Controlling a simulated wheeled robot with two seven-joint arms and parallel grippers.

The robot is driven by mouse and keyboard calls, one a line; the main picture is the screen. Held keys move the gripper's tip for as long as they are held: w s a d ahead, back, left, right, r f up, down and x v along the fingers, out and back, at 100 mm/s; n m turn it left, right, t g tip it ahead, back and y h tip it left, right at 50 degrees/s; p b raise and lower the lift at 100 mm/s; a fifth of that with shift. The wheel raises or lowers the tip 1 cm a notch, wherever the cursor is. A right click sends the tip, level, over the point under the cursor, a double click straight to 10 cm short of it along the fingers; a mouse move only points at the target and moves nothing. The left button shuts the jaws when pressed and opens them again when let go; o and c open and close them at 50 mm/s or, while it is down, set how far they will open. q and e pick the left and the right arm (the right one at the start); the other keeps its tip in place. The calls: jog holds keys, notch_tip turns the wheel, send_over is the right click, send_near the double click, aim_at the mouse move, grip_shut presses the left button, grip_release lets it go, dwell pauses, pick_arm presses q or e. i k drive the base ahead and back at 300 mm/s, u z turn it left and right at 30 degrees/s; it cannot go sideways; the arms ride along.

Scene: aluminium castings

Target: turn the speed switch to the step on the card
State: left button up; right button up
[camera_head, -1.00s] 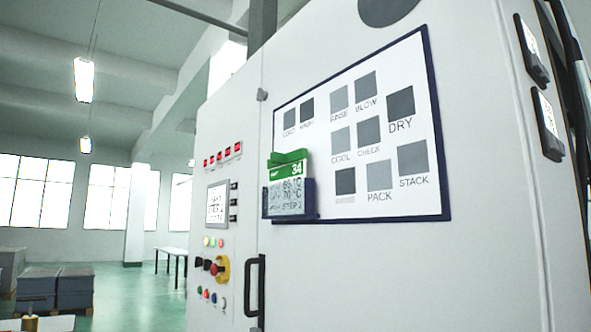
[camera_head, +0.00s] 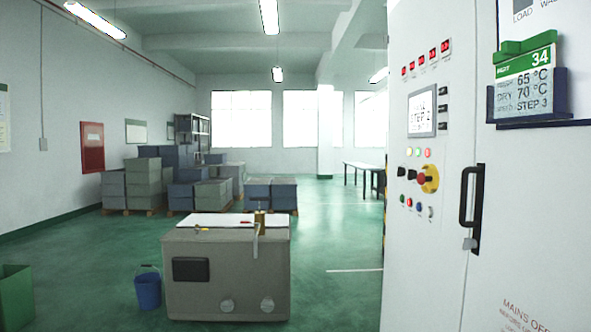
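The card (camera_head: 525,80) is white with a green top marked 34 and stands in a dark blue holder (camera_head: 540,122) on the white cabinet front. It reads 65 °C, DRY 70 °C and STEP 3. The cabinet's grey-framed display (camera_head: 422,112) shows STEP and a digit that looks like 2, but is small. Below it sit two black knobs, one at the left (camera_head: 402,171) and one nearer the red button (camera_head: 412,174). I cannot tell from their labels which is the speed switch, nor read their pointers. Neither gripper is in view.
Small coloured buttons and a black door handle (camera_head: 471,209) are near. A grey box (camera_head: 226,270) and blue bucket (camera_head: 148,290) stand left on the floor. Open green floor lies between box and cabinet.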

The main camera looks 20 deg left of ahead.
aim_at(412, 175)
jog(key=u, duration=1.05)
jog(key=i, duration=3.15)
jog(key=z, duration=1.6)
